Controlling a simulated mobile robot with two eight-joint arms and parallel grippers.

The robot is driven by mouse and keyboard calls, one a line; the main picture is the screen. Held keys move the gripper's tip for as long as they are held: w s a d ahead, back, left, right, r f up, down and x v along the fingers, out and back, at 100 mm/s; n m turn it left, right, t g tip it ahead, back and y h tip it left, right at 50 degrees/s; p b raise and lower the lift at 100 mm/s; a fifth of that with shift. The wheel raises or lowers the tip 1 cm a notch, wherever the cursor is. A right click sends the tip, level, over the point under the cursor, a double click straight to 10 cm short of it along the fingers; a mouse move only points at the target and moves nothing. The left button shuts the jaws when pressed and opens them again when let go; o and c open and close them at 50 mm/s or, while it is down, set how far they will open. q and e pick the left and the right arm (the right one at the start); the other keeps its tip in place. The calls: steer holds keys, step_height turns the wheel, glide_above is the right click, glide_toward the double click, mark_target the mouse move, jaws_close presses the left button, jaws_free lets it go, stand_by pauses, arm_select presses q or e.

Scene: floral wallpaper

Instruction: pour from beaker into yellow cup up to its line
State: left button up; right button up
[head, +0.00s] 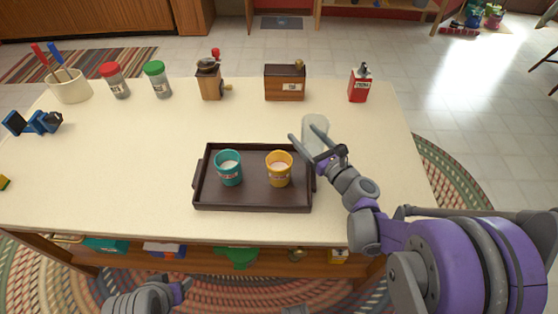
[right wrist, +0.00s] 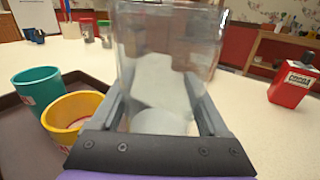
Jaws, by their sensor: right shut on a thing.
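The yellow cup (head: 279,177) stands upright on the right side of a dark brown tray (head: 252,207), with a pale interior. It also shows at the left of the right wrist view (right wrist: 72,108). My right gripper (head: 310,143) is shut on the clear glass beaker (head: 316,124), just beyond the tray's right back corner. The beaker looks upright between the fingers in the right wrist view (right wrist: 168,50). A whitish area shows in it; I cannot tell how much is contents. My left gripper (head: 178,290) is low at the bottom left, in front of the table; its jaw state is unclear.
A teal cup (head: 228,170) stands left of the yellow cup on the tray. Along the back are red-lidded and green-lidded jars, a grinder (head: 209,80), a wooden box (head: 285,83) and a red container (head: 359,85). The table right of the beaker is clear.

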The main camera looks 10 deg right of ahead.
mark_target(307, 123)
steer(key=shift+r, duration=0.15)
step_height(307, 123, up, 5)
steer(key=p, duration=0.4)
